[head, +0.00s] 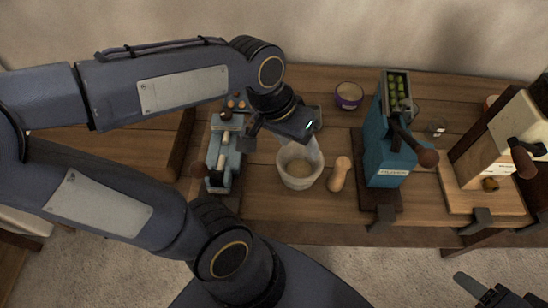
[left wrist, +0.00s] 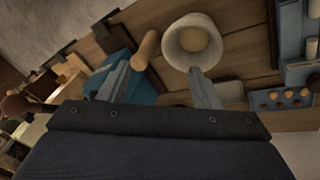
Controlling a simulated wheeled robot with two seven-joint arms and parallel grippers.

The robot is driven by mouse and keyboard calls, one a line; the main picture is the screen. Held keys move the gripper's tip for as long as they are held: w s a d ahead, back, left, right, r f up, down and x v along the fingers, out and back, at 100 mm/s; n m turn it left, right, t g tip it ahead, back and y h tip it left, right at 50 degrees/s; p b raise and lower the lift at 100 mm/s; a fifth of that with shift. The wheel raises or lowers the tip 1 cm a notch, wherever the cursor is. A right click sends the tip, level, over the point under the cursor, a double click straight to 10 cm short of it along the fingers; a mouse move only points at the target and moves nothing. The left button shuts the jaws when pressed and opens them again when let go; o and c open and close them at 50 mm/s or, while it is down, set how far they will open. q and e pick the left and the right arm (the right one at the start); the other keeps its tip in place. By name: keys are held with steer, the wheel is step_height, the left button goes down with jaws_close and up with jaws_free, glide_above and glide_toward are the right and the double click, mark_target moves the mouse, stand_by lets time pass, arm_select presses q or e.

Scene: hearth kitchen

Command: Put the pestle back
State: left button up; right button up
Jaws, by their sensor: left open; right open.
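The pestle (head: 340,173) is a pale wooden piece with a rounded end, on the table just right of the mortar. I cannot tell if it lies or stands. It also shows in the left wrist view (left wrist: 146,48), near the left-hand finger. The mortar (head: 299,165) is a whitish bowl with tan contents, also seen in the left wrist view (left wrist: 194,42). My left gripper (head: 308,143) is open above the mortar's back rim, with nothing between its fingers (left wrist: 163,82). My right gripper (head: 492,290) is open and empty at the lower right, away from the table.
A blue machine (head: 384,150) with green pieces in its top stands right of the pestle. A grey-blue press (head: 224,155) stands left of the mortar. A purple bowl (head: 348,96) is behind. A cream and wooden device (head: 500,140) stands on a board at the right.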

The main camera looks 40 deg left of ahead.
arm_select(q)
steer(key=s+n+t, duration=0.1)
steer(key=s+t, duration=0.1)
steer(key=s, duration=0.4)
steer(key=shift+s+a+f+n+t+h, duration=0.15)
steer(key=shift+a+f+n+t+h, duration=0.15)
steer(key=shift+a+n+t, duration=0.15)
stand_by(0.8)
